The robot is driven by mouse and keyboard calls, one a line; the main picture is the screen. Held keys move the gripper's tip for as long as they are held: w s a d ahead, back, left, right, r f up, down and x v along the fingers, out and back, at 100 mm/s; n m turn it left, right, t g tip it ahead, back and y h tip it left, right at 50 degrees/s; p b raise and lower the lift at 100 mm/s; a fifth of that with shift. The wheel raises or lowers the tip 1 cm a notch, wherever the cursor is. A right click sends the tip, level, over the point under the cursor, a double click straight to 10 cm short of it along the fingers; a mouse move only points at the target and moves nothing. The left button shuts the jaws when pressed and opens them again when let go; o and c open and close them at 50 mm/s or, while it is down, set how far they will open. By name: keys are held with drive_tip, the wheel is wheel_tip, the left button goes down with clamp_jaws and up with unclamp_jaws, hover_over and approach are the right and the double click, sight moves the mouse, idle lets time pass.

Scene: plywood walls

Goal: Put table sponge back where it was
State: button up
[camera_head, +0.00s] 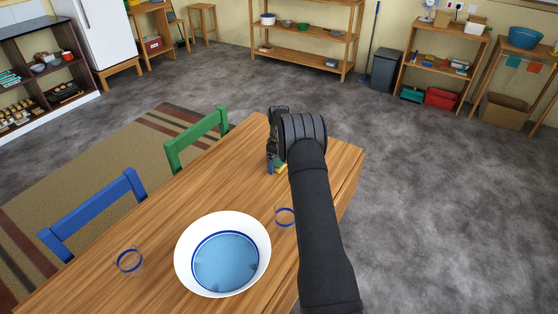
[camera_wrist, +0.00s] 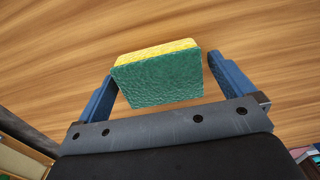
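The table sponge (camera_wrist: 158,78), green with a yellow layer, lies in the wrist view between the blue fingertips of my gripper (camera_wrist: 160,85). The fingers stand wide apart, one on each side of the sponge, with narrow gaps beside its near part; it does not look clamped. In the head view my gripper (camera_head: 276,165) is low over the far end of the wooden table (camera_head: 220,175). A small part of the sponge (camera_head: 281,169) shows there; the rest is hidden by my gripper and arm. Whether the sponge touches the tabletop is unclear.
A white bowl with blue inside (camera_head: 183,250) stands on the table, with a clear blue-rimmed glass (camera_head: 129,262) to its left and another (camera_head: 285,217) beside my arm. Green (camera_head: 197,140) and blue (camera_head: 94,213) chairs line the left edge. Shelves stand along the walls.

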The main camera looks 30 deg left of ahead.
wheel_tip(320, 180, up, 12)
drive_tip(key=shift+r, duration=0.15)
idle(0.5)
drive_tip(key=shift+f, duration=4.15)
